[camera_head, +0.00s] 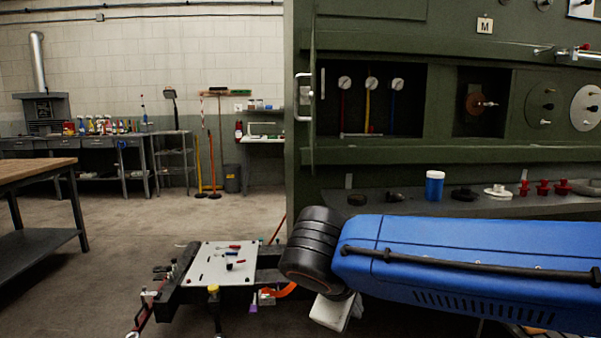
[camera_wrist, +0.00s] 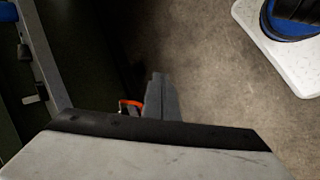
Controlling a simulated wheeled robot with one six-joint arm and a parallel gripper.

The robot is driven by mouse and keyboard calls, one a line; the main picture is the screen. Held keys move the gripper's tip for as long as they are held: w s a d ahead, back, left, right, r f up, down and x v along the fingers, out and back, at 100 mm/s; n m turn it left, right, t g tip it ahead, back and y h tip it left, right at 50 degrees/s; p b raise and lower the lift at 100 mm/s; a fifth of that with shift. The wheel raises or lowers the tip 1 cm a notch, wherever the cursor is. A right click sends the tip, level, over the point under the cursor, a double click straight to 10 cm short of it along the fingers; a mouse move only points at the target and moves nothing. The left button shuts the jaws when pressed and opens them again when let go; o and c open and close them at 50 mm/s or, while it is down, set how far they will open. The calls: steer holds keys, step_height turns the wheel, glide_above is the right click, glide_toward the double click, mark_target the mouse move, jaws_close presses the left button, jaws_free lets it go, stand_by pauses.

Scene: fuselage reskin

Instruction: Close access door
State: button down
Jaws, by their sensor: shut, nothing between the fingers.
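The access door (camera_head: 313,110) stands open at the left of the green panel, seen nearly edge-on, with a pale handle (camera_head: 303,97) on its left side. The opening beside it, a dark recess (camera_head: 412,110), shows several gauges and coloured tubes. My gripper is low in the head view, mostly hidden behind my blue arm and black wrist; a pale part of it shows below them. In the wrist view my gripper (camera_wrist: 159,90) is shut and empty, its grey fingers over a dark gap and the floor. It is well below the door and apart from it.
A grey ledge (camera_head: 400,204) under the panel holds a blue jar (camera_head: 434,185), red fittings (camera_head: 543,188) and other small parts. A cart with a white tool board (camera_head: 217,264) stands low left of my wrist. A wooden-topped table (camera_head: 35,168) is far left; floor between is clear.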

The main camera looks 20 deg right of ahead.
steer(key=w+a+r+n+t+h, duration=0.1)
steer(key=a+r+t+h, duration=0.15)
steer(key=a+r, duration=0.5)
steer(key=w+a+r+n+t+h, duration=0.1)
steer(key=a+r+t, duration=0.3)
steer(key=r, duration=0.6)
steer(key=w+a+r+n+t+h, duration=0.1)
steer(key=a+r+t, duration=0.2)
steer(key=a+r, duration=0.45)
steer(key=w+d+r, duration=0.1)
steer(key=w+d, duration=0.5)
steer(key=d, duration=0.5)
steer(key=shift+d, duration=0.25)
